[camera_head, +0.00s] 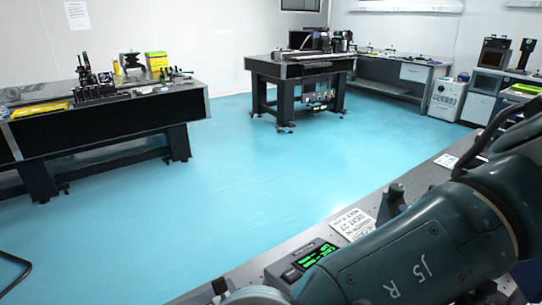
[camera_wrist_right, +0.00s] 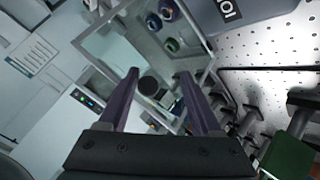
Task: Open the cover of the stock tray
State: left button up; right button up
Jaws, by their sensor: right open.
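In the right wrist view, my right gripper (camera_wrist_right: 159,74) is open, with its two dark purple fingers apart and nothing seen between them. Beyond the fingertips is a tilted, metal-framed box with a clear panel (camera_wrist_right: 122,42), which looks like the stock tray and its cover. Several small round parts show at its upper end, and a dark round piece (camera_wrist_right: 148,86) shows between the fingers. I cannot tell whether the cover is shut or whether a finger touches it. In the head view, my right arm hides much of the near bench, and the tray is not seen.
A near bench (camera_head: 235,280) carries a device with a green display (camera_head: 314,255) and printed labels (camera_head: 353,223). A perforated metal top (camera_wrist_right: 275,45) and dark posts lie right of the box. Other optical tables (camera_head: 110,140) stand beyond open blue floor (camera_head: 225,185).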

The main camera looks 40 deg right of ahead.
jog(key=shift+o, duration=0.6)
jog(key=shift+s+d+f, duration=0.1)
jog(key=shift+d, duration=0.05)
jog(key=b+v, duration=0.2)
jog(key=v, duration=0.8)
jog(key=shift+b, duration=0.35)
